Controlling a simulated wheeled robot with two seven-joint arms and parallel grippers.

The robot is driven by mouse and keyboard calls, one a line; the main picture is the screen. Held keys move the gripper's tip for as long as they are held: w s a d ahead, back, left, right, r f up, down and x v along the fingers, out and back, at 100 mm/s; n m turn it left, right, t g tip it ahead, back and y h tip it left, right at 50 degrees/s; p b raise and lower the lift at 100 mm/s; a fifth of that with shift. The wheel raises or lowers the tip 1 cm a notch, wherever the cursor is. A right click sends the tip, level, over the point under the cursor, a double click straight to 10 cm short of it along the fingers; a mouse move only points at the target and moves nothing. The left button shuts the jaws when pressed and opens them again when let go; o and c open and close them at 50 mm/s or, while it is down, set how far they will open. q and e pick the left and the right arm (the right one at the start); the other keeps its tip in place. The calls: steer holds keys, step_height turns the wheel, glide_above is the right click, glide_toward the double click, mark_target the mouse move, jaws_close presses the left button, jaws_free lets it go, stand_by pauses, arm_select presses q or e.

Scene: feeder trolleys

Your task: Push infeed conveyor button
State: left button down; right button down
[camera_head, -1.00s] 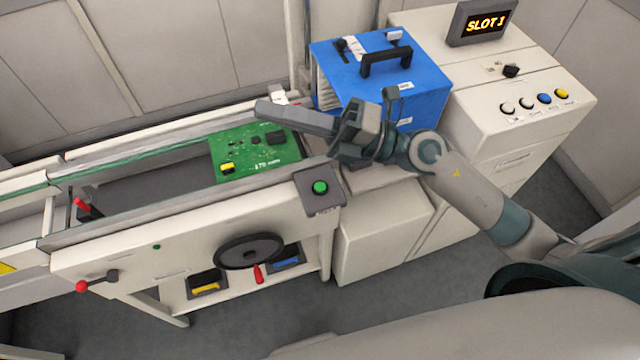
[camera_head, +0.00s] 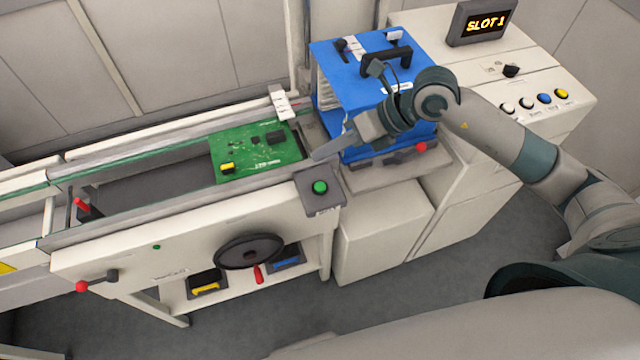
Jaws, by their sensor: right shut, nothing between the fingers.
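The green button (camera_head: 320,187) sits on a dark grey box (camera_head: 318,203) at the right front corner of the conveyor (camera_head: 120,240). A green circuit board (camera_head: 262,160) lies on the conveyor's right end. My right gripper (camera_head: 318,154) is shut and empty. It points left and down, and its tip is above and behind the button in the picture, near the board's right edge. It does not touch the button. My left gripper is not in view.
A blue magazine box (camera_head: 345,90) with a black handle stands right behind my right gripper. A white cabinet (camera_head: 560,105) carries several coloured buttons and a display (camera_head: 482,22) reading SLOT 1. A black handwheel (camera_head: 249,251) and red-knobbed levers stick out at the front.

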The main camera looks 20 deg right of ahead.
steer(key=shift+f, duration=0.1)
steer(key=b, duration=0.5)
glide_above(326, 187)
step_height(326, 187, down, 7)
steer(key=shift+w+f+b, duration=0.1)
steer(key=shift+f+b, duration=0.35)
steer(key=shift+f, duration=0.4)
stand_by(1.6)
steer(key=shift+f+b, duration=0.4)
